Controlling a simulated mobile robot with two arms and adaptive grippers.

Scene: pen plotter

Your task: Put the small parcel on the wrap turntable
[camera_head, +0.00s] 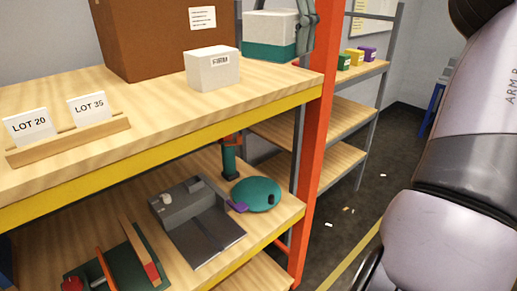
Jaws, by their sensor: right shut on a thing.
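A small white labelled box (210,70), which looks like the small parcel, sits on the upper shelf in front of the brown carton. A teal round disc (256,193), likely the wrap turntable, is on the lower shelf beside a dark green post (229,158). The disc's top looks bare except for a small black piece. My left gripper is not in view.
A large brown carton (150,40) stands on the upper shelf. Lot cards (68,120) stand in a wooden holder near its front. A grey device (188,205) sits left of the disc. An orange upright (313,130) edges the shelf on the right.

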